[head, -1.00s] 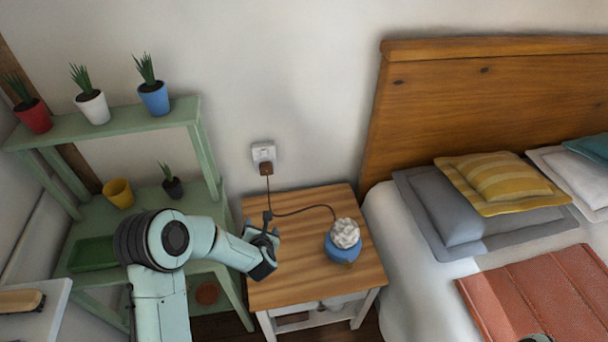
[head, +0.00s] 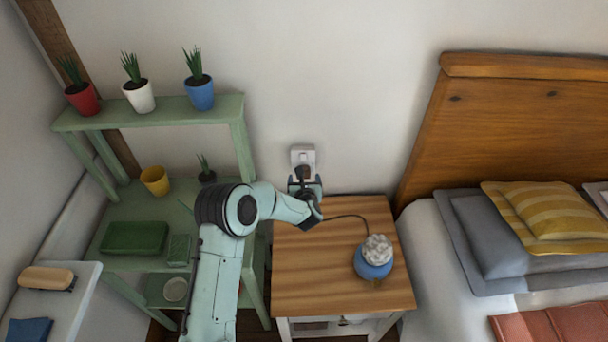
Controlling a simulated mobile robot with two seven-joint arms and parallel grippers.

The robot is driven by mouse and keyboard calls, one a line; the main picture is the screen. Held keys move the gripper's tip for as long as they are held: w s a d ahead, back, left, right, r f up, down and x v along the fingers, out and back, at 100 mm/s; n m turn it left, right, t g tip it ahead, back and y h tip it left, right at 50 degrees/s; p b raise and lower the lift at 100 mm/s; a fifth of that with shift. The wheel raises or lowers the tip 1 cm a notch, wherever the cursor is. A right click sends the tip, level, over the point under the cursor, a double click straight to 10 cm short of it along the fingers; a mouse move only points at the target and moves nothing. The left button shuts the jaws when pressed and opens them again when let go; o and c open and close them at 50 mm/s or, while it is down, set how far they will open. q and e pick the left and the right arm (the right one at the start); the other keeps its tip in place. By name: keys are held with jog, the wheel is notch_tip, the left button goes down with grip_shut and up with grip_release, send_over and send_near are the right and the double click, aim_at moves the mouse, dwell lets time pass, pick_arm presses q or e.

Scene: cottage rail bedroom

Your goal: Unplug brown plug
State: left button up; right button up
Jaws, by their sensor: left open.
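The white wall socket (head: 303,153) is on the wall above the wooden nightstand. The brown plug is mostly or wholly hidden behind my left gripper (head: 304,178), just below the socket. My left gripper is open, with its fingers pointing up the wall at the plug's place; I cannot tell whether they touch the plug. A dark cord (head: 350,216) runs from behind the gripper across the nightstand to a blue lamp-like item with a crumpled white top (head: 374,257). My right gripper is out of view.
The nightstand (head: 330,278) is otherwise clear on top. A green shelf (head: 190,112) with several potted plants stands at the left, close to my arm. A bed with a wooden headboard (head: 520,120) is at the right.

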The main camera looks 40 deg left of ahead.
pick_arm(q)
jog(key=shift+x, duration=2.05)
jog(key=c, duration=1.1)
jog(key=shift+s+d+b, duration=0.8)
jog(key=shift+s+d, duration=0.1)
jog(key=shift+s, duration=0.2)
jog(key=shift+s+d+b, duration=0.8)
jog(key=shift+s+d, duration=0.1)
jog(key=shift+s, duration=0.15)
jog(key=shift+c, duration=0.2)
